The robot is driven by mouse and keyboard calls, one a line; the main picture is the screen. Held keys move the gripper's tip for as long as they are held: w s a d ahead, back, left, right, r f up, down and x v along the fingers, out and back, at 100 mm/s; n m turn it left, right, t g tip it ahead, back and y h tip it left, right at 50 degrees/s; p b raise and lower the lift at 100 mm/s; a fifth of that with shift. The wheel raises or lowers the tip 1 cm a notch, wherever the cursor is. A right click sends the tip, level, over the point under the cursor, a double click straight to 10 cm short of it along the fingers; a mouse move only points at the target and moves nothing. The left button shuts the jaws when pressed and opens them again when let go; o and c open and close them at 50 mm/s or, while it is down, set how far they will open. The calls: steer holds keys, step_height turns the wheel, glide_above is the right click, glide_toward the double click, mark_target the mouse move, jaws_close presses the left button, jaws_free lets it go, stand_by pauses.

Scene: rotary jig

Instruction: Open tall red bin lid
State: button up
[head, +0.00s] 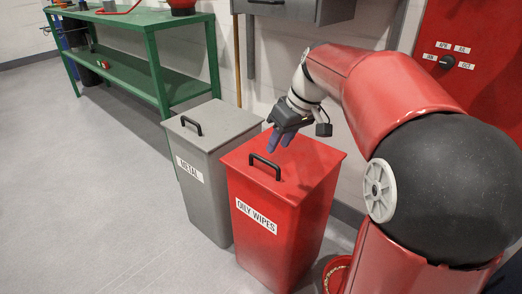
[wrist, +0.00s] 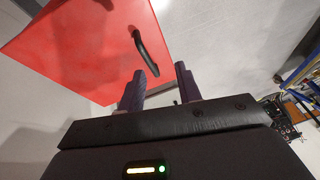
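The tall red bin (head: 275,225) labelled "OILY WIPES" stands in the middle of the head view. Its flat red lid (head: 300,165) is closed and has a black handle (head: 265,165) near its front left edge. My gripper (head: 279,141) is above the lid, a little behind and right of the handle. In the wrist view the red lid (wrist: 80,45) fills the upper left, and the black handle (wrist: 146,52) lies just beyond the fingers. The two fingers of my gripper (wrist: 160,82) are apart with nothing between them. They do not hold the handle.
A grey bin (head: 200,185) labelled "METAL" stands just left of the red bin. A green workbench (head: 150,18) is at the back left. A red cabinet (head: 480,60) with a knob is on the right. A red round object (head: 337,272) sits at the red bin's right. Floor on the left is clear.

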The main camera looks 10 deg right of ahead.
steer(key=shift+n+y, duration=0.6)
steer(key=w+f, duration=0.4)
steer(key=f, duration=0.1)
steer(key=w+a+f+b, duration=0.1)
steer(key=f, duration=0.2)
steer(key=shift+w+f, duration=0.15)
steer(key=shift+w, duration=0.25)
steer(key=shift+c, duration=0.2)
jaws_close()
